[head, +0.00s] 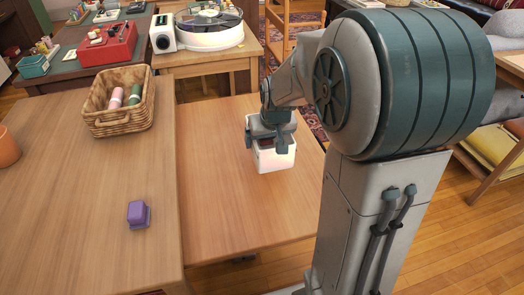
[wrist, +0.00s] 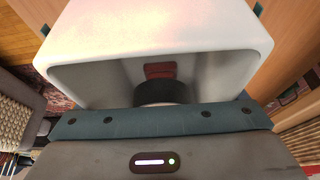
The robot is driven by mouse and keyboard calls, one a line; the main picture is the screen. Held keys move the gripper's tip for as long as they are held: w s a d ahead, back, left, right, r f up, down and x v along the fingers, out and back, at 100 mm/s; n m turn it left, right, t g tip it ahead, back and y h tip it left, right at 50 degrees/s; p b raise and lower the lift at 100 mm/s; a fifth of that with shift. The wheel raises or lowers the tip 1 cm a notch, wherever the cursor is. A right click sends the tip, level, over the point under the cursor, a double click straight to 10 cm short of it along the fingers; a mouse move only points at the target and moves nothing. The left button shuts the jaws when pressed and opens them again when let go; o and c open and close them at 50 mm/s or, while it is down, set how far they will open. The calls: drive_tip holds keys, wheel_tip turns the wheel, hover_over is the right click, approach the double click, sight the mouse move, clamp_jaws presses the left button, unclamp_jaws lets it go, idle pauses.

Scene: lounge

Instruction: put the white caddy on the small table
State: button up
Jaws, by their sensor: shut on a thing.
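The white caddy (head: 274,158) is a small white open-topped box at the right part of the wooden tables in the head view. It is over or on the small table (head: 215,205), the lower wooden top right of the larger table; I cannot tell whether its base touches. My gripper (head: 270,142) points down at the caddy and is shut on it. In the wrist view the caddy (wrist: 160,38) fills the upper middle, with a dark round part and a red piece showing at its opening. The fingertips are mostly hidden there.
The larger table (head: 80,220) at left holds a wicker basket (head: 120,118) with rolls, a purple object (head: 138,214) and an orange pot (head: 7,148). A record player (head: 208,28) stands on a table behind. The small table's front and left are clear.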

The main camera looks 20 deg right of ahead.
sight(263, 145)
drive_tip(key=shift+w+a+f, duration=0.3)
drive_tip(key=shift+w+f, duration=0.1)
drive_tip(key=shift+w, duration=0.1)
drive_tip(key=shift+w+a+f, duration=0.3)
drive_tip(key=shift+w+f, duration=0.05)
drive_tip(key=shift+w, duration=0.15)
drive_tip(key=shift+f+b, duration=1)
drive_tip(key=shift+f, duration=0.9)
drive_tip(key=shift+f, duration=0.15)
drive_tip(key=o, duration=0.8)
